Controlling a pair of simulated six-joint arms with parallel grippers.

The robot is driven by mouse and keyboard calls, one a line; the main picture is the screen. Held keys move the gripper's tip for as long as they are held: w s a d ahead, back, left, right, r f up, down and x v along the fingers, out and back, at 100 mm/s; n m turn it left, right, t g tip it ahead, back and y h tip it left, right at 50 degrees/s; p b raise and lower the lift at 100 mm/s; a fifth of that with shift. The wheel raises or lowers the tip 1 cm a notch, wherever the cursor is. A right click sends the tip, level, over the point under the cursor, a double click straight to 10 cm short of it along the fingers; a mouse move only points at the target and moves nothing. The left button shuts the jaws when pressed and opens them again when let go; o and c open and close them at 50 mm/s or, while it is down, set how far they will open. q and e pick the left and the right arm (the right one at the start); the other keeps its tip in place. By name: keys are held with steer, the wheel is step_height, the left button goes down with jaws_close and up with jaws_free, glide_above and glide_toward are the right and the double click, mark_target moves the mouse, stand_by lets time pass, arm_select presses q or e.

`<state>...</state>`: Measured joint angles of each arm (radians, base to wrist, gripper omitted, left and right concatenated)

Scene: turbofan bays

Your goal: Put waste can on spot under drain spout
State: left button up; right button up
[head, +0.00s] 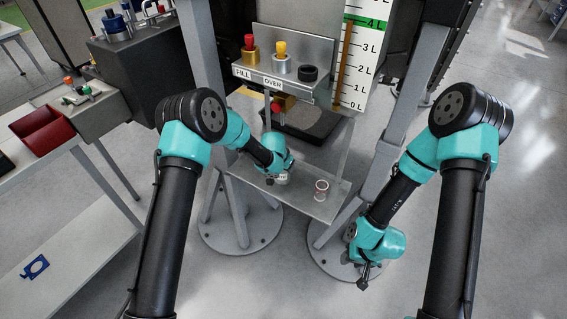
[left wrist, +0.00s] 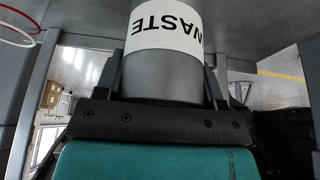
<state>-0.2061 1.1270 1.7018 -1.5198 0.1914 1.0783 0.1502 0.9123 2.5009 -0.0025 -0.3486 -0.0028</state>
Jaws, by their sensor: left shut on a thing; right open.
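The waste can (left wrist: 165,72) is a grey cylinder with a white band reading WASTE, upside down in the left wrist view. My left gripper (left wrist: 163,85) is shut on it, a finger on each side. In the head view my left gripper (head: 280,176) is over the left part of the grey lower shelf (head: 300,202), and mostly hides the can. I cannot tell if the can touches the shelf. My right gripper (head: 365,277) is open and empty, low at the right.
Grey posts flank the shelf. A panel (head: 272,83) marked FILL and OVER and a level scale (head: 358,60) stand above. A red bin (head: 42,131) is far left.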

arm_select(q)
steer(key=shift+w+f, duration=0.15)
steer(key=shift+w, duration=1.25)
steer(key=shift+w+f, duration=0.1)
steer(key=shift+w, duration=1.25)
steer(key=shift+f, duration=1.75)
steer(key=shift+f, duration=0.1)
steer(key=o, duration=1)
steer(key=v, duration=1.2)
steer(key=shift+w, duration=0.1)
